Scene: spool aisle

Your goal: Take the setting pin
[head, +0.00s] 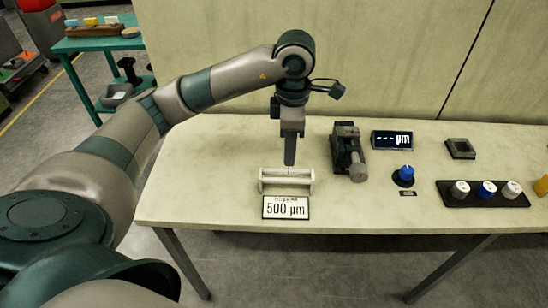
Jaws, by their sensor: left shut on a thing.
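My left gripper (289,163) points straight down over the table, directly above a small white rack (287,182). It is shut on the setting pin (289,170), a very thin, short, upright piece that shows just below the fingertips. The pin's lower end is at the rack; I cannot tell whether it still touches it. A sign reading "500 µm" (286,207) stands in front of the rack. My right gripper is not in view.
On the pale table (230,150), right of the rack, are a dark grey device (348,152), a small display (391,139), a blue knob (404,174), a dark square frame (460,148) and a black tray (450,199) with capped pieces. A wall panel stands behind.

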